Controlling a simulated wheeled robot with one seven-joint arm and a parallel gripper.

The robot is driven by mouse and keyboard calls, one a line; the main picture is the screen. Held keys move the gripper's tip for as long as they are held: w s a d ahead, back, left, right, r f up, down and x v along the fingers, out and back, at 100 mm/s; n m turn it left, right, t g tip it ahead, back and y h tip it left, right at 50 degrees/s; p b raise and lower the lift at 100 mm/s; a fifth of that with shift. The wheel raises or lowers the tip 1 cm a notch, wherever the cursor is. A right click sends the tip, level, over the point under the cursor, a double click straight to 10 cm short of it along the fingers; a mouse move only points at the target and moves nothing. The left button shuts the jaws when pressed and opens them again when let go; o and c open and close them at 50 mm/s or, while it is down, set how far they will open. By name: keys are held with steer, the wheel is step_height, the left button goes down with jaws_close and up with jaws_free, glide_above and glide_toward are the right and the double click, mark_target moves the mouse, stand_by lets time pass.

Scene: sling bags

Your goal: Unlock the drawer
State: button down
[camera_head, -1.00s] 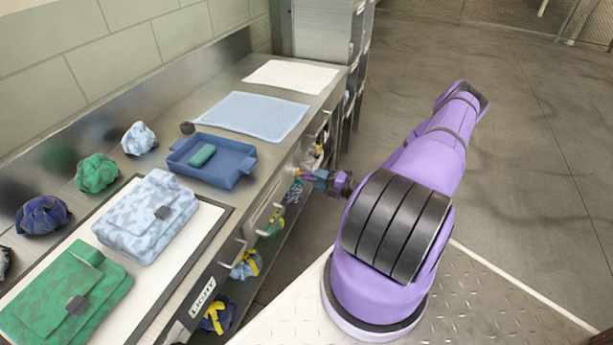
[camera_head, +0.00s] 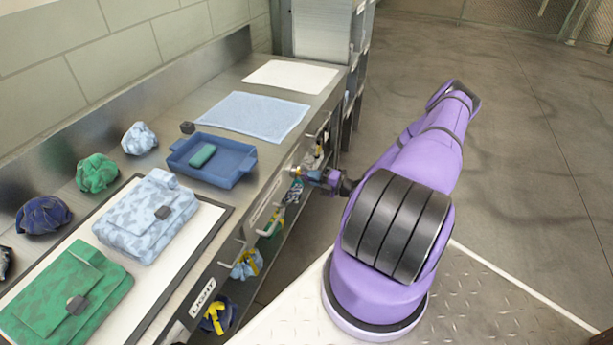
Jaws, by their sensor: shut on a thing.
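The drawer front (camera_head: 301,155) is in the steel side of the workbench, right of the blue tray, partly hidden behind my gripper. My gripper (camera_head: 302,173) is at this front, reaching in from the right with its fingers pointing left. It is shut on a small brass-coloured thing (camera_head: 295,170) at the front. The thing is too small to tell whether it is a key or part of the lock. I see no gap at the drawer.
The bench top holds a blue tray (camera_head: 213,178) with a teal case (camera_head: 202,155), a light blue cloth (camera_head: 250,115), a pale blue bag (camera_head: 145,230) and a green bag (camera_head: 62,300). Handles (camera_head: 232,240) stick out along the bench front. Open floor (camera_head: 530,170) lies to the right.

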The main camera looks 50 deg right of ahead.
steer(key=m, duration=0.3)
steer(key=shift+m, duration=0.4)
steer(key=m, duration=0.3)
steer(key=shift+m, duration=0.4)
steer(key=m, duration=0.3)
steer(key=shift+m, duration=0.3)
